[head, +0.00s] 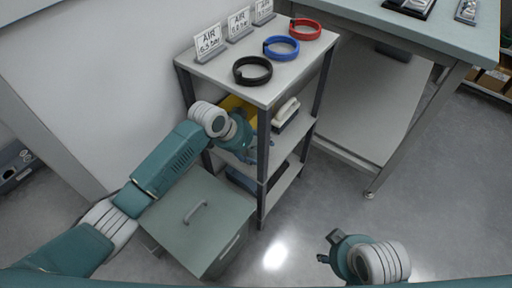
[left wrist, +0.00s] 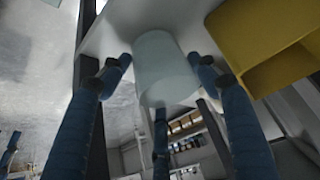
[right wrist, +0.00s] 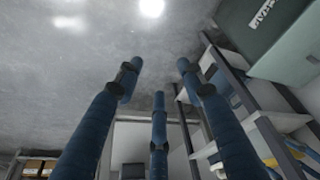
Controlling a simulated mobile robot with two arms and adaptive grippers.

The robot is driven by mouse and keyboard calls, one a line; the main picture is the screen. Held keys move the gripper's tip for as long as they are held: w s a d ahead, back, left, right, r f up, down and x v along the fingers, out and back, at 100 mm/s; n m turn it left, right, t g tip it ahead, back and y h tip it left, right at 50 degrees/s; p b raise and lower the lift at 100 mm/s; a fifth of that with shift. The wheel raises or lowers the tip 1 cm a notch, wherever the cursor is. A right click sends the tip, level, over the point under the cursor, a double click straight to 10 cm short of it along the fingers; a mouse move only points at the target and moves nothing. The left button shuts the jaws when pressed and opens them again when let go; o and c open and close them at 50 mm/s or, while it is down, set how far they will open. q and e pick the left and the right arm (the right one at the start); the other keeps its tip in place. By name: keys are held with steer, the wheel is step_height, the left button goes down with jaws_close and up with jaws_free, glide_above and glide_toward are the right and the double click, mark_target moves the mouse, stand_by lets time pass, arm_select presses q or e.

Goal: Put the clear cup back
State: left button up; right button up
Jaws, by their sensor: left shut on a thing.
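The clear cup (left wrist: 163,65) shows in the left wrist view as a pale translucent cup between the fingers of my left gripper (left wrist: 160,72). The gripper is shut on it. In the head view my left gripper (head: 258,150) reaches in at the left side of the shelf rack, at its middle level; the cup cannot be made out there. A shelf surface lies close behind the cup; I cannot tell whether the cup touches it. My right gripper (head: 327,247) is over the floor, away from the rack. It is open and empty in the right wrist view (right wrist: 160,75).
A yellow bin (left wrist: 262,40) stands beside the cup. The rack's top (head: 225,68) holds black (head: 253,70), blue (head: 281,48) and red (head: 305,29) rings with signs. A grey cabinet (head: 205,215) stands below my left arm. Rack posts stand close to the left gripper. Floor at right is free.

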arm_select(q)
steer(key=o, duration=1)
steer(key=shift+f, duration=0.1)
steer(key=shift+s+r, duration=0.1)
steer(key=shift+r, duration=0.1)
steer(key=p+v, duration=0.3)
steer(key=v, duration=0.8)
steer(key=shift+s+a+r, duration=0.15)
steer(key=shift+a+r, duration=0.05)
steer(key=shift+r, duration=0.1)
arm_select(e)
step_height(320, 180, down, 12)
steer(key=shift+a+g, duration=0.15)
steer(key=shift+g, duration=0.15)
